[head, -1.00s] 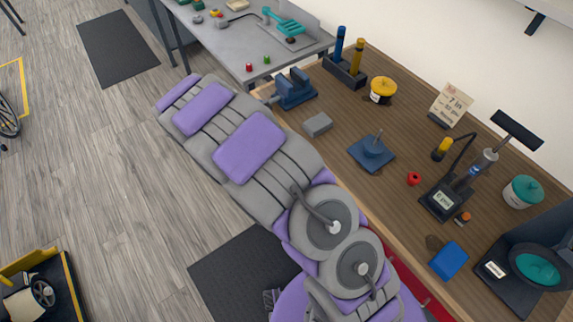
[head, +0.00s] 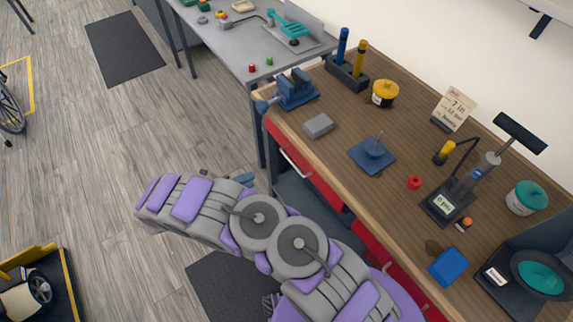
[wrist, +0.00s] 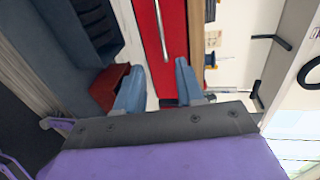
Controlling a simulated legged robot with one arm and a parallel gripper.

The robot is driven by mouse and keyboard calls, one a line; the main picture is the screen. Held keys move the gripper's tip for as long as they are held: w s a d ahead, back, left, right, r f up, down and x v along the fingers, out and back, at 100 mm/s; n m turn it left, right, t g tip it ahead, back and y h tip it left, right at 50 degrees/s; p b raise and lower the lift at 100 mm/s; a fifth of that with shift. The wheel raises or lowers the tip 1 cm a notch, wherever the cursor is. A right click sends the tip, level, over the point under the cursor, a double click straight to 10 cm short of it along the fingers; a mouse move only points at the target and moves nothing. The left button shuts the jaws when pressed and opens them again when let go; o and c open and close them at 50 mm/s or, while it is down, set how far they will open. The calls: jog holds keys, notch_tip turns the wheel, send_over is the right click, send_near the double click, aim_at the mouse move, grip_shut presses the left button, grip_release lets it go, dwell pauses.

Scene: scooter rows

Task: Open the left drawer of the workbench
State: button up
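The workbench (head: 345,172) has a wooden top and red drawer fronts. The left drawer (head: 318,183) has a red front with a pale bar handle (head: 294,161) and looks shut, flush under the top. In the wrist view, a red drawer front (wrist: 148,20) with a long silver handle (wrist: 162,32) lies ahead, between the lines of my fingers. My gripper (wrist: 158,82) is open and empty, with two blue fingers apart and short of the handle. In the head view, my arm reaches left in front of the bench, and the blue fingers partly show beyond its wrist.
Another red drawer front (head: 390,257) is further right, partly behind my arm. A blue vise (head: 296,90) sits on the bench's left corner. A grey table (head: 240,45) stands beyond. Open floor (head: 100,120) lies to the left, and a dark mat (head: 225,285) is below my arm.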

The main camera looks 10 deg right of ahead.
jog(key=b+x, duration=0.4)
jog(key=x, duration=1.3)
jog(key=shift+d, duration=0.2)
jog(key=shift+c, duration=0.2)
grip_shut()
